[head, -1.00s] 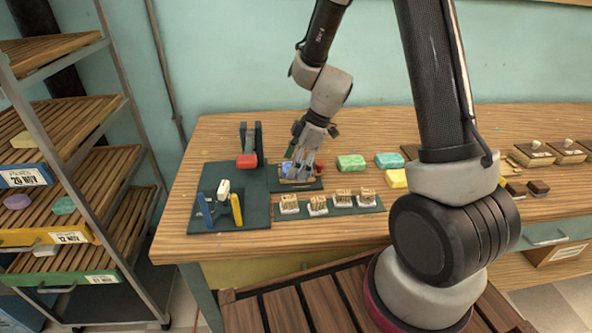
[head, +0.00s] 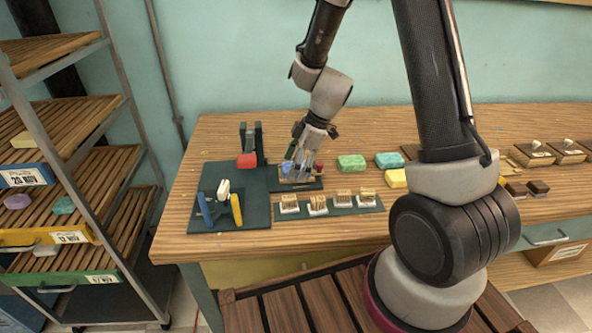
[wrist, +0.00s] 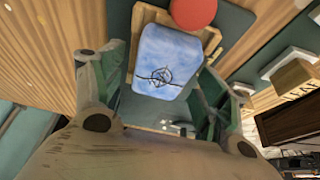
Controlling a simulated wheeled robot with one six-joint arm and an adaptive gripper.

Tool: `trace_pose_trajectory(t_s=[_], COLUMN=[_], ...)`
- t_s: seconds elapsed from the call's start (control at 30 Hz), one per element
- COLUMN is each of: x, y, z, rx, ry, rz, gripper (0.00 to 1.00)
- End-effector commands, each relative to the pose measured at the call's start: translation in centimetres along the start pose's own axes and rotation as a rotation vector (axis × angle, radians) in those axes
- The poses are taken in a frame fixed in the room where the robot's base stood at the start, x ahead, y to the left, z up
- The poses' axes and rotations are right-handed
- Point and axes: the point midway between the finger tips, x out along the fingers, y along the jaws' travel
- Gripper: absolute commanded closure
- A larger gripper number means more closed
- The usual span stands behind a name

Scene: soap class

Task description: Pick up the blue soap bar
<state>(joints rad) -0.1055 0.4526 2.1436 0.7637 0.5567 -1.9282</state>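The blue soap bar (wrist: 168,58) is marbled blue and white with a dark round stamp and a dark line across it. It lies on a small wooden tray (wrist: 140,18) on a dark mat. In the head view the soap bar (head: 287,167) is partly hidden by my gripper (head: 300,163). In the wrist view my gripper (wrist: 164,62) is open, with one green-grey finger on each side of the bar. A gap shows at the left finger; whether the right finger touches the bar is unclear.
A red round knob (wrist: 193,10) is close beyond the soap. A press with a red block (head: 246,160) stands left. Several small wooden-topped blocks (head: 343,198) sit in front. Green soap bars (head: 351,162) and a yellow one (head: 396,178) lie right. A shelf rack (head: 75,130) is far left.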

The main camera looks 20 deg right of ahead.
Motion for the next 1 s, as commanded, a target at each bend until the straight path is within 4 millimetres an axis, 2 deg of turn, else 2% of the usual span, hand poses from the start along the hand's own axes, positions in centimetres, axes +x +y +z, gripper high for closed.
trace_pose_trajectory(t_s=[0.03,0.2,0.27,0.57,0.67,1.0], x=[0.0,0.0,0.0,0.0,-0.6,-7.0], y=[0.0,0.0,0.0,0.0,0.0,0.1], z=[0.0,0.0,0.0,0.1,-0.2,-2.9], rx=[0.0,0.0,0.0,0.0,-0.001,-0.003], ry=[0.0,0.0,-0.001,-0.002,-0.002,0.001], rz=[0.0,0.0,0.0,0.0,0.001,0.004], gripper=[0.37,0.68,0.77,0.77,0.77,0.77])
